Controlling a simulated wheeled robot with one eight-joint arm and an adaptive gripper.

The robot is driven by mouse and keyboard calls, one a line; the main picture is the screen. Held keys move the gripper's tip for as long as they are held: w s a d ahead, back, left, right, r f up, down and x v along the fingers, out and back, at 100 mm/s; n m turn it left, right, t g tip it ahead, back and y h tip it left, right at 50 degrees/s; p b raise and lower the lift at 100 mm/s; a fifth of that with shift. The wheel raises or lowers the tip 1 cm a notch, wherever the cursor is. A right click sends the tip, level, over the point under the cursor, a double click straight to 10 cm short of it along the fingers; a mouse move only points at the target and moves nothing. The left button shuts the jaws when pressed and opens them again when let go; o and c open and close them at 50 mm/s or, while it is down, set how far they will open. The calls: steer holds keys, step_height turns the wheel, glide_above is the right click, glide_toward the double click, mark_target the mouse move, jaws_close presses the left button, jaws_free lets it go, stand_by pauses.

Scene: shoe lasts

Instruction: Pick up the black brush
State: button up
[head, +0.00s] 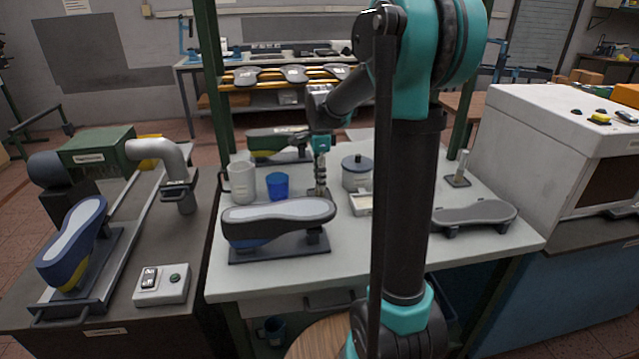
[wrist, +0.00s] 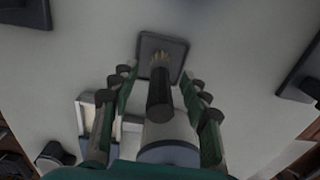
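The black brush (wrist: 160,95) shows in the wrist view as a dark cylinder with pale yellowish bristles at its far end, over a dark square plate (wrist: 147,47). My gripper (wrist: 157,88) is open, with its green and dark fingers on both sides of the brush. Gaps show between the fingers and the brush. In the head view my gripper (head: 321,178) points down over the table, between the blue cup and the lidded canister. The brush cannot be clearly made out there.
On the white table (head: 370,270) stand a grey mug (head: 241,182), a blue cup (head: 277,187), a lidded canister (head: 357,175), a small white tray (head: 360,203) and a shoe last on a stand (head: 278,220). A stand with an upright pin (head: 460,170) is at right.

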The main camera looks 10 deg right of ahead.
jaws_close()
